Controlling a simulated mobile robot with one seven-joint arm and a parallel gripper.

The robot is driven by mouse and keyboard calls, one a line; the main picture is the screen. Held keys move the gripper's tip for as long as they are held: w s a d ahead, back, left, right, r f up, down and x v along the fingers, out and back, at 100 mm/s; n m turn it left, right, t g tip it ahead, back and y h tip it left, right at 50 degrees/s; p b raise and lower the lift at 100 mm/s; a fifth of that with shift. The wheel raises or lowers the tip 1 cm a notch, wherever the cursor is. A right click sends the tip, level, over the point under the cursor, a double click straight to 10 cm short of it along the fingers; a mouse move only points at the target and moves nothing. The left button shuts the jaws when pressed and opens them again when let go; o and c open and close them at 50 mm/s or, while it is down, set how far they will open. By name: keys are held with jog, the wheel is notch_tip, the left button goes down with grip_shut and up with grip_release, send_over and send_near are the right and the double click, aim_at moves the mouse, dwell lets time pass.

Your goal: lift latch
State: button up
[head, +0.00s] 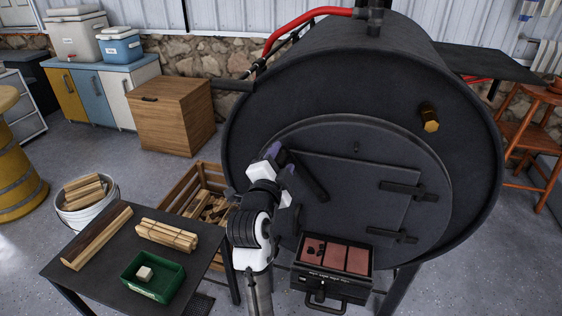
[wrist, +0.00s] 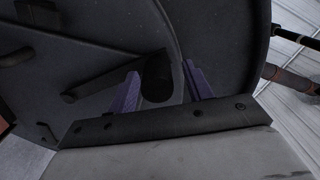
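The latch (head: 310,178) is a dark bar on the left side of the barrel stove's square door (head: 365,200), slanting from upper left to lower right. My gripper (head: 280,158) is at the latch's upper left end. In the wrist view the latch (wrist: 108,77) runs from its pivot at the left to a wide rounded end. That end lies between my two purple fingers, which are apart. A gap shows on the right finger's side; contact at the left finger cannot be told. The door looks closed.
Two hinges (head: 408,189) are on the door's right side. An open ash drawer (head: 335,262) juts out below the door. A low table (head: 103,240) with wood and a green bin (head: 153,276) stands at the left. A wooden crate (head: 190,178) is behind my arm.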

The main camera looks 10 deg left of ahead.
jog(key=shift+s+a+f, duration=0.1)
jog(key=shift+s, duration=0.25)
jog(key=s+p, duration=0.7)
jog(key=s, duration=0.6)
jog(key=shift+a+p, duration=0.2)
jog(key=shift+p, duration=0.1)
